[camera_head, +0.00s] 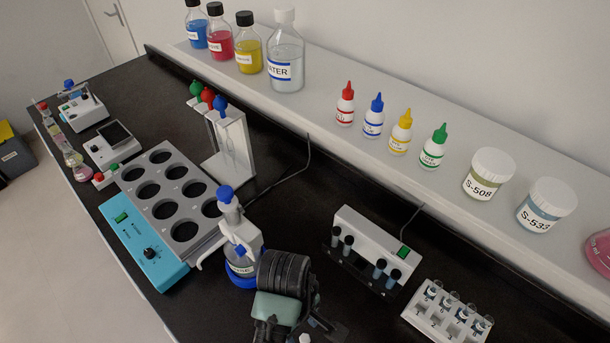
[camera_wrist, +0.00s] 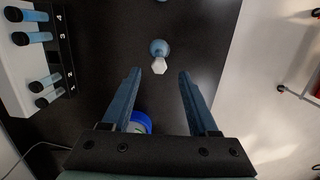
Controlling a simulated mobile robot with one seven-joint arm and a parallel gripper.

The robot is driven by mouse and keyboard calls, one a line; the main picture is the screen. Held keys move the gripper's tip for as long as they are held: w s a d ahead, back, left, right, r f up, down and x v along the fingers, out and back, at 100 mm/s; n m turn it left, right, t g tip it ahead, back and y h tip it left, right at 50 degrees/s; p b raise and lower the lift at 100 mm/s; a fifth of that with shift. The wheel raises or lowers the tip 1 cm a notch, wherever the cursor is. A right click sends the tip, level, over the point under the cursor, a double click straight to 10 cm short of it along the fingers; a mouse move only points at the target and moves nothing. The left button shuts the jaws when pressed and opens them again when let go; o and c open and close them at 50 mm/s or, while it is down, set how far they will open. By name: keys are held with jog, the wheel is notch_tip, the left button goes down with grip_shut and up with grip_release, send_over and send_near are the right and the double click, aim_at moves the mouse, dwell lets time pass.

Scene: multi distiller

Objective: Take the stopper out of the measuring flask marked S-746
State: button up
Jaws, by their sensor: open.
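My gripper (camera_wrist: 159,73) is open and empty in the wrist view, its two blue-grey fingers spread apart. A small flask (camera_wrist: 159,47) with a bluish body and a white faceted stopper (camera_wrist: 160,66) appears between and just beyond the fingertips. The stopper is in place and the fingers are clear of it on both sides. No label shows on this flask, so I cannot read S-746 anywhere. In the head view, my dark wrist stands at the lower middle and hides the bench beneath it.
A blue-stoppered glass apparatus (camera_head: 241,262) stands close left of my wrist. A tube block (camera_head: 372,250) and a white vial rack (camera_head: 448,314) lie to the right. The hole heater (camera_head: 173,193) is at left. The raised shelf (camera_head: 330,140) carries bottles and jars.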

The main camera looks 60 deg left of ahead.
aim_at(305, 339)
jog(key=shift+w+d+f+p, duration=0.1)
jog(key=shift+f+p, duration=0.15)
jog(key=shift+f, duration=0.55)
jog(key=shift+s+d+f+p, duration=0.15)
jog(key=shift+f+p, duration=0.15)
jog(key=shift+f, duration=0.45)
jog(key=shift+w+d+f+p, duration=0.15)
jog(key=shift+f+p, duration=0.1)
jog(key=shift+f, duration=0.55)
jog(key=shift+c, duration=0.2)
grip_shut()
